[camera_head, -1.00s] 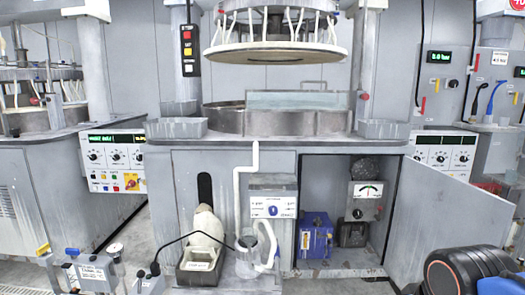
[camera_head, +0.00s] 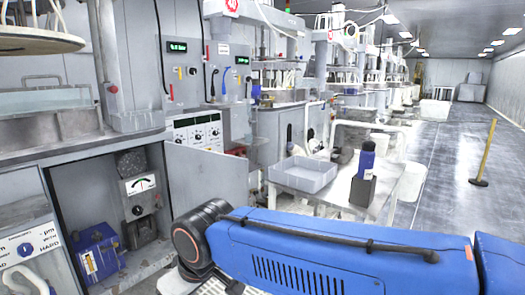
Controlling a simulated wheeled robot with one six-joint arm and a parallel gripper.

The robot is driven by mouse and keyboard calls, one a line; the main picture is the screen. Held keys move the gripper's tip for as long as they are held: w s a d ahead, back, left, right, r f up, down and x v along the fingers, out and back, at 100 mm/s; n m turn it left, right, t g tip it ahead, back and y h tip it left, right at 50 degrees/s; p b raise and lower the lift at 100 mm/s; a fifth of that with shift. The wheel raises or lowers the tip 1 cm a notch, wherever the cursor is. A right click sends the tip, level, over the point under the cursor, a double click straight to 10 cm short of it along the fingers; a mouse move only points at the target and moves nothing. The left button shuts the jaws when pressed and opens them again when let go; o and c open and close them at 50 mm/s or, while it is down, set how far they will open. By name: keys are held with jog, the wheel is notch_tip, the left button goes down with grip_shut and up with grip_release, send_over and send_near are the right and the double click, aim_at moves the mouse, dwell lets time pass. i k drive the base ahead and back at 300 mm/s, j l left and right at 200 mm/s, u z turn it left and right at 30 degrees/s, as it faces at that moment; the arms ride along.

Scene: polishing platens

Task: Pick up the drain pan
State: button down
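A shallow grey rectangular pan (camera_head: 303,175), which looks like the drain pan, sits on a light-coloured side table (camera_head: 345,190) right of the open cabinet. Its open top and inner floor show, and nothing is visible inside it. My blue arm crosses the lower right of the view, in front of and below the table. My gripper is out of view, so its state and distance to the pan do not show.
A dark blue bottle (camera_head: 366,160) stands in a dark holder (camera_head: 362,189) on the table, right of the pan. An open grey cabinet door (camera_head: 207,185) stands left of it.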

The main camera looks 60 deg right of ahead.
aim_at(341, 157)
jog(key=z, duration=2.2)
